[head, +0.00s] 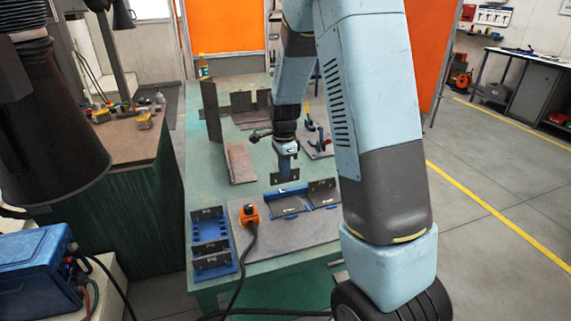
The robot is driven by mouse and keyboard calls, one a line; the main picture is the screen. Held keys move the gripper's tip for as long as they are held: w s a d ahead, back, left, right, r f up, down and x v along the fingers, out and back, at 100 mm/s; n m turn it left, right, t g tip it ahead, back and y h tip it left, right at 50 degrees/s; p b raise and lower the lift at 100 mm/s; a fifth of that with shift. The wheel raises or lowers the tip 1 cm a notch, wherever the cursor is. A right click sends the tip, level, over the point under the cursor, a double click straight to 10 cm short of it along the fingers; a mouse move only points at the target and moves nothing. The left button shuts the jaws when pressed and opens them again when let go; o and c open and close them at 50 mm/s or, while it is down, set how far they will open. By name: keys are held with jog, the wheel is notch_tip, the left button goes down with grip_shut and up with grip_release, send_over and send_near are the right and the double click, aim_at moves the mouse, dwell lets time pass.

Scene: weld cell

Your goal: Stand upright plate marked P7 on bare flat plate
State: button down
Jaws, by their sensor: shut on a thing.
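My gripper (287,168) points down over the green table, above a flat grey-brown plate (290,238). It is shut on a small dark plate (293,187) with light marks, held upright on edge. I cannot read whether the mark is P7. The held plate is close to the blue-edged pieces on the flat plate; I cannot tell whether it touches anything. A blue rack (212,265) at the table's front left holds several dark marked plates, their marks too small to read. The flat plate carries blue-edged dark pieces (322,192) and is partly hidden by my arm.
An orange clamp-like block (249,216) with a black cable sits on the flat plate's left part. A rusty bar (240,164) and upright metal pieces (212,110) stand behind. A blue box (35,272) is at left.

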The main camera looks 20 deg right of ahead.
jog(key=shift+f, duration=1.8)
jog(key=shift+a+r, duration=0.1)
jog(key=shift+a, duration=0.1)
jog(key=shift+f, duration=1.8)
dwell(1.5)
jog(key=c, duration=1.2)
grip_release()
jog(key=shift+o, duration=0.2)
jog(key=shift+s, duration=0.1)
jog(key=shift+r, duration=4)
